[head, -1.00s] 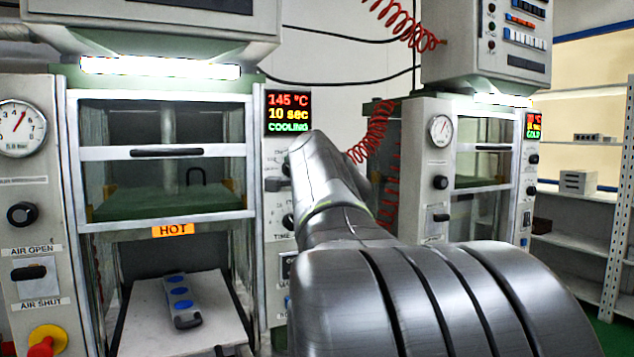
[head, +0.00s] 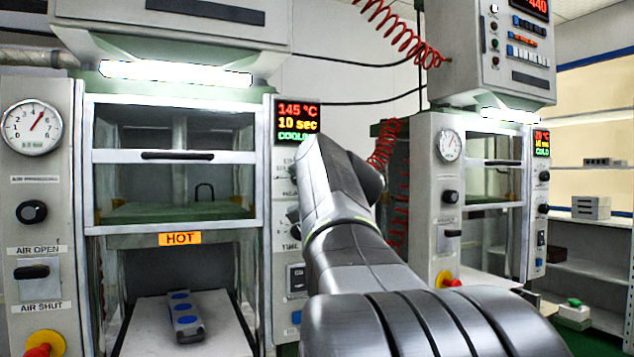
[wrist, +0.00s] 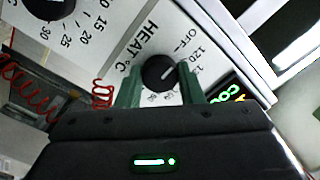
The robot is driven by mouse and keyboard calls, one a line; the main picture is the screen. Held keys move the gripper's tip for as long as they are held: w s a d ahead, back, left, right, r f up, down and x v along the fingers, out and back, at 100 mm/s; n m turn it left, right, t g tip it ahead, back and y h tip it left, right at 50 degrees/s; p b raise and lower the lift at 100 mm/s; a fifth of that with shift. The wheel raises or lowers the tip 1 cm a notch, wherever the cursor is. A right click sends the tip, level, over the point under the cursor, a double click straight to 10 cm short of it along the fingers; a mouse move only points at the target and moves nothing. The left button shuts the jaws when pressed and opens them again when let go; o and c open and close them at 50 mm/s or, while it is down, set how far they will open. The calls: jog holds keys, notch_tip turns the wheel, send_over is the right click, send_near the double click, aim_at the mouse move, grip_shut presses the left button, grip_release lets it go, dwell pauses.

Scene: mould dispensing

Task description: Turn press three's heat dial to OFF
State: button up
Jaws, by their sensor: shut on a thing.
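The heat dial (wrist: 157,70) is a round black knob with a white mark, on a pale panel lettered HEAT °C, in the wrist view. In the head view my arm hides the dial and gripper. The near press (head: 265,215) has a display (head: 297,122) reading 145 °C, 10 sec, cooling.
Another black dial (wrist: 45,8) with numbers is at the wrist view's upper left. A HOT sign (head: 180,238) hangs above a grey mould with blue ovals (head: 184,315). A second press (head: 433,225) stands right, with shelves (head: 585,222) beyond. A red coiled hose (head: 385,145) hangs between presses.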

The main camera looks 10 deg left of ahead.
jog(key=shift+s+d+r, duration=0.1)
jog(key=shift+r, duration=0.35)
jog(key=o, duration=1)
jog(key=shift+f, duration=0.2)
jog(key=shift+f, duration=0.1)
jog(key=b+v, duration=0.2)
jog(key=v, duration=1.1)
jog(key=shift+s+d, duration=0.2)
jog(key=shift+s, duration=0.05)
jog(key=p+x, duration=0.2)
jog(key=x, duration=1.2)
